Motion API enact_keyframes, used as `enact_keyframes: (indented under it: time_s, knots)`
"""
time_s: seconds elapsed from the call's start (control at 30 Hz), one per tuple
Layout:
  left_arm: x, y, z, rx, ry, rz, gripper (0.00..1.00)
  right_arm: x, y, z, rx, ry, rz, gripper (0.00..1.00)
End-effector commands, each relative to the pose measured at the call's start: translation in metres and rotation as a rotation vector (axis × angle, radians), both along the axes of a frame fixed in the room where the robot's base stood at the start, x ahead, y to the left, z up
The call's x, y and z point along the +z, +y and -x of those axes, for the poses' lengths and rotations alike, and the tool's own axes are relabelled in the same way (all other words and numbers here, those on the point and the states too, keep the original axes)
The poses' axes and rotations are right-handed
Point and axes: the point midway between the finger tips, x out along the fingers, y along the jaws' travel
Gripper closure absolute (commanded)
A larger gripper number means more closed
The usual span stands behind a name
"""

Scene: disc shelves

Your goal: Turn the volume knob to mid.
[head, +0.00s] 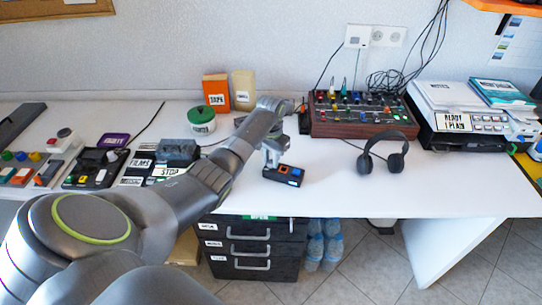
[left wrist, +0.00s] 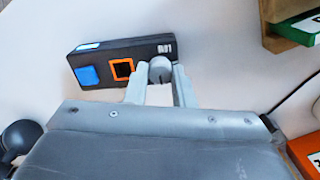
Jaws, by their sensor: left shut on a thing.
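A small black box (head: 289,178) lies on the white desk near its front edge. In the left wrist view the box (left wrist: 92,60) carries a blue button (left wrist: 88,75), an orange-framed square (left wrist: 122,69) and a round grey knob (left wrist: 160,68) at one end, beside a small white label too small to read. My left gripper (head: 271,158) is over the knob end of the box, pointing down. In the left wrist view its fingers (left wrist: 160,76) are on either side of the knob, shut on it. The knob's setting cannot be read. My right gripper is not in view.
A mixer panel (head: 361,116) stands behind to the right, with headphones (head: 384,152) in front of it. Left of my arm are a black case (head: 179,152), a green-lidded tub (head: 201,121) and other devices.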

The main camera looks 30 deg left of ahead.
Motion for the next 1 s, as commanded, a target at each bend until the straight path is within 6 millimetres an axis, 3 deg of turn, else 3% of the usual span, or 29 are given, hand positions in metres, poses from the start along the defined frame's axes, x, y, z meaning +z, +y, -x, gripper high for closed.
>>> enact_keyframes:
  time_s: [0.2,0.23,0.4,0.77,1.0]
  knots:
    - [0.0,0.0,0.0,0.0,-0.001,0.0,1.0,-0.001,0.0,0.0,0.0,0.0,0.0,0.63]
    - [0.0,0.0,0.0,0.0,-0.001,0.0,0.75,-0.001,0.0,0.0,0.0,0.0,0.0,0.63]
    - [0.0,0.0,0.0,0.0,-0.001,0.0,0.55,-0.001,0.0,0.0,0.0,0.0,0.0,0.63]
    - [0.007,0.0,-0.001,0.001,-0.002,0.0,0.55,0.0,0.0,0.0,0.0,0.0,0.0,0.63]
    - [0.052,0.001,-0.002,0.0,-0.006,-0.002,0.55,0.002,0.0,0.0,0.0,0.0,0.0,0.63]
